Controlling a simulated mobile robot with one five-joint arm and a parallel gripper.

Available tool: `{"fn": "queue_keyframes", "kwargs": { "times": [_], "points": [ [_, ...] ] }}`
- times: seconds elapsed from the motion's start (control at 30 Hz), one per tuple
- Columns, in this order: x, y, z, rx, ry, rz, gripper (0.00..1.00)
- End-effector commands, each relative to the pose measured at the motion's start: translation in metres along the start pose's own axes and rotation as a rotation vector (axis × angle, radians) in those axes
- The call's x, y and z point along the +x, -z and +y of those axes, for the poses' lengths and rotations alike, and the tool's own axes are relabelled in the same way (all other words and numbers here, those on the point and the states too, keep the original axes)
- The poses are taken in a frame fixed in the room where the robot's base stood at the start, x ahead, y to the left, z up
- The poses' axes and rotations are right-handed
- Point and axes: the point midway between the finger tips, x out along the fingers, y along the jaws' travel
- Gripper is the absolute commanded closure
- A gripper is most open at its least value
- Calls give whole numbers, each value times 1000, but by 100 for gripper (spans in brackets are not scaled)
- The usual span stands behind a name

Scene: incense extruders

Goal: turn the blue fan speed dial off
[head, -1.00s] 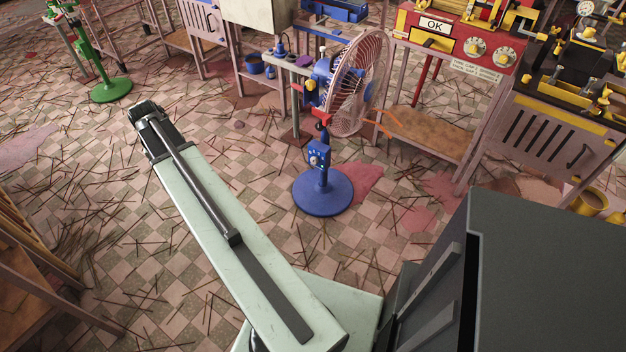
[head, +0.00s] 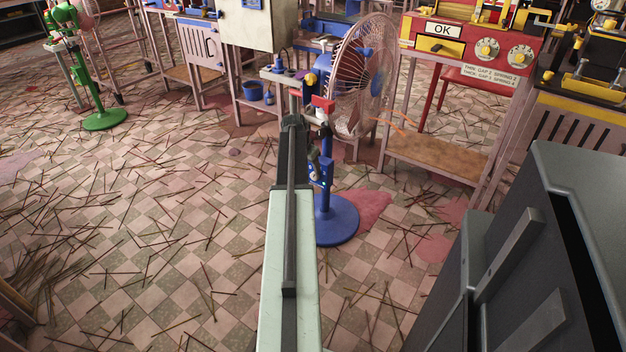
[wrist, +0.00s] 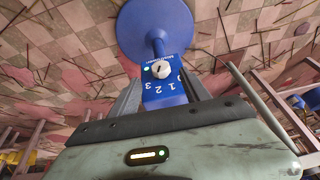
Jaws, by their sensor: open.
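The blue fan (head: 362,75) stands on a blue post with a round base (head: 328,222) in the head view. Its control box (head: 325,172) is partly hidden behind my arm there, with a small green light. In the wrist view the fan appears upside down. The white dial (wrist: 160,69) sits on the blue panel (wrist: 165,97), with figures 0, 1, 2, 3 beside it. I cannot tell which figure its mark points to. My gripper (wrist: 165,80) is open, its grey fingers on either side of the panel. I cannot tell whether they touch it.
A green fan stand (head: 103,119) is at the far left. A red machine (head: 468,48) on a table is at the right, and a bench with a blue pot (head: 252,91) is behind the fan. Incense sticks litter the checkered floor, which is otherwise open at left.

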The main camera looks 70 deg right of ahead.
Motion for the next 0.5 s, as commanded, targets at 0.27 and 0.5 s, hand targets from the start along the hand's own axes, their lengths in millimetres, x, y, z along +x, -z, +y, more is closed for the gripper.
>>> {"fn": "queue_keyframes", "kwargs": {
  "times": [0.27, 0.5],
  "points": [
    [56, -3, 0, 0, 0, -1, 45],
    [70, -1, 0, 0, 0, -1, 45]
  ]
}}
